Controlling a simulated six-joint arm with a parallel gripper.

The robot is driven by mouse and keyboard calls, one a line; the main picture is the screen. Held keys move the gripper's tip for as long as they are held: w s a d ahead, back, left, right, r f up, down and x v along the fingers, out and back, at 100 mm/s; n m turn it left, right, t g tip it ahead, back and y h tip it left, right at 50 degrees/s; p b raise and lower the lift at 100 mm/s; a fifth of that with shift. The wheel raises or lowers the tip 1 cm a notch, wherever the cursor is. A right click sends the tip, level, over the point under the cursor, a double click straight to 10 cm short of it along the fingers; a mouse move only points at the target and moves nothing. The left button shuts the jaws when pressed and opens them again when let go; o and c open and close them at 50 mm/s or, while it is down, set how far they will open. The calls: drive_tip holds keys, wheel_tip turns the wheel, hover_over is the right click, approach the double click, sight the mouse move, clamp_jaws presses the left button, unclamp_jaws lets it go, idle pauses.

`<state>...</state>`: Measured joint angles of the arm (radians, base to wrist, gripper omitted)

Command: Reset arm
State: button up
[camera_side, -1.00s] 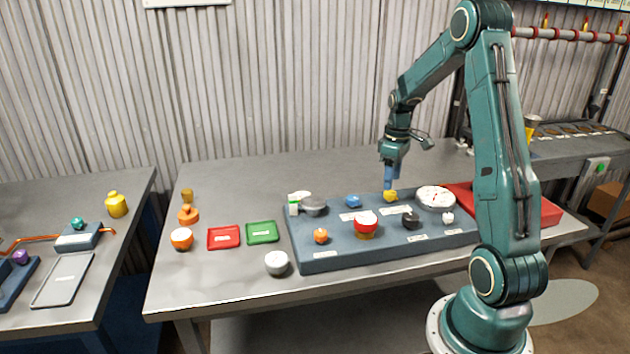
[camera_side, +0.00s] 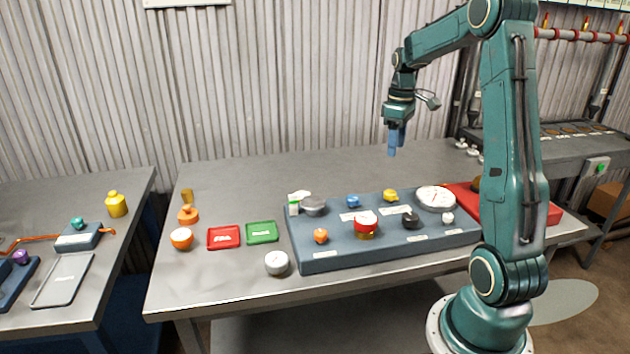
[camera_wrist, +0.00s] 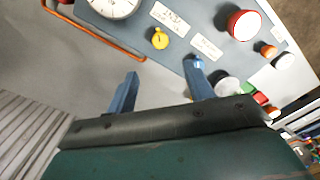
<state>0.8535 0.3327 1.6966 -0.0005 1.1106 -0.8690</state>
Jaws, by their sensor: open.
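My gripper (camera_side: 393,142) hangs above the back edge of the grey-blue board (camera_side: 318,262), pointing down, clear of everything. In the wrist view its two blue fingers (camera_wrist: 164,92) are spread apart with nothing between them. A yellow knob-like piece (camera_side: 390,195) sits on the board below the gripper; it also shows in the wrist view (camera_wrist: 160,38). A blue piece (camera_side: 353,201), a red-topped piece (camera_side: 366,223), an orange piece (camera_side: 320,236), a black piece (camera_side: 411,220) and a white dial gauge (camera_side: 436,198) also stand on the board.
A red tray (camera_side: 224,237) and a green tray (camera_side: 262,232) lie left of the board. A round white-topped gauge (camera_side: 277,263) is at the front edge. A red case (camera_side: 551,211) lies right of the board. The table behind the board is clear.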

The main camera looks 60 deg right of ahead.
drive_tip(key=shift+a, duration=0.1)
drive_tip(key=a+r+t+h, duration=0.1)
drive_tip(key=a+r, duration=0.3)
drive_tip(key=a, duration=0.5)
drive_tip(key=a+r+t, duration=0.1)
drive_tip(key=a+r, duration=0.2)
drive_tip(key=a, duration=0.7)
drive_tip(key=s+a+f+t+y, duration=0.1)
drive_tip(key=s+a+t, duration=0.2)
drive_tip(key=s+a, duration=0.8)
drive_tip(key=a, duration=0.3)
drive_tip(key=shift+t, duration=0.3)
